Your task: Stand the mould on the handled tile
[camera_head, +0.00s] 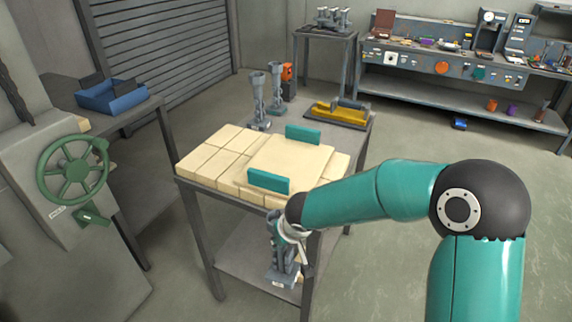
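The handled tile (290,160) is a cream slab with two upright teal handles (268,181), lying on other cream tiles on the near table. Its top between the handles is bare. A grey mould-like piece (281,256) with a flared top and flat foot is upright at the table's near side, below the tabletop. My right gripper (293,238) is at its upper part, mostly hidden by the wrist, so its grip is unclear. I cannot tell whether the foot rests on the lower shelf. My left gripper is out of view.
Two similar grey pieces (259,98) stand at the table's back left, near an orange device (288,75). A yellow item (338,113) lies on a tray at the back right. A green handwheel (72,169) and blue bin (110,96) are at left.

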